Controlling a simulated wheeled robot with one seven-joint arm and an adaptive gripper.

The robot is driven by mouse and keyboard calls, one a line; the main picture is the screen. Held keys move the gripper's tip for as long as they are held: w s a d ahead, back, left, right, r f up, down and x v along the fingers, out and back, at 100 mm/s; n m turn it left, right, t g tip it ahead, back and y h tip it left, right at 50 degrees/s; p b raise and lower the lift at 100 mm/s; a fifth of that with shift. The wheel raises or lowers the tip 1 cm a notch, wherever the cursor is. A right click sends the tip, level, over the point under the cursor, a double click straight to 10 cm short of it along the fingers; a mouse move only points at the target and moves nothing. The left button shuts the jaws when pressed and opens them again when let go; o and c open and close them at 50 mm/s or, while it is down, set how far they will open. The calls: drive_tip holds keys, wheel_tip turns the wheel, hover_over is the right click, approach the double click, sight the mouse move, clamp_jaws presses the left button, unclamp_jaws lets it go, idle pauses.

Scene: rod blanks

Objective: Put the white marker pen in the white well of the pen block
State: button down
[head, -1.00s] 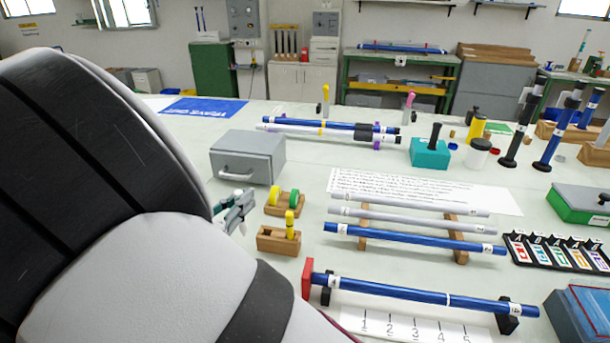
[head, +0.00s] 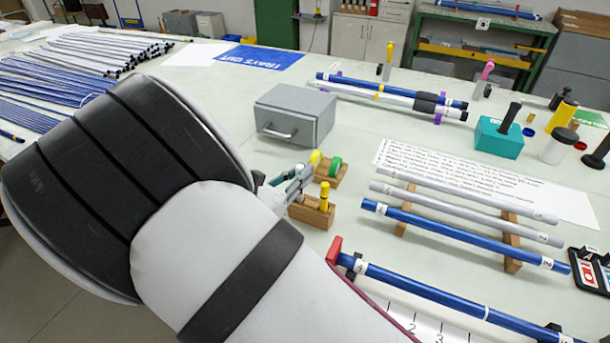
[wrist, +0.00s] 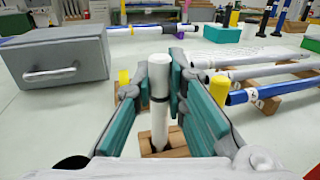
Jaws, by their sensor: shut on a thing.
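The white marker pen (wrist: 160,80) is upright, with a dark ring around it, between the teal pads of my gripper (wrist: 166,88) in the wrist view. My gripper is shut on the pen. The pen's lower end is at the wooden pen block (wrist: 178,142), by a dark opening in its top; I cannot tell how far it is inside. A yellow pen (wrist: 219,88) stands to the right, partly behind a finger. In the head view my gripper (head: 296,180) is by the pen block (head: 312,215), where the yellow pen (head: 324,196) stands upright. Any well colour mark is not visible.
A wooden stand with yellow and green discs (head: 335,167) is just behind the pen block. A grey box (head: 294,112) stands behind to the left. Racks with a blue rod (head: 462,235) and grey rods lie to the right.

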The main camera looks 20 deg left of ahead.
drive_tip(key=shift+f, duration=1.2)
drive_tip(key=shift+f, duration=0.1)
drive_tip(key=c, duration=1.6)
unclamp_jaws()
drive_tip(key=v, duration=1.2)
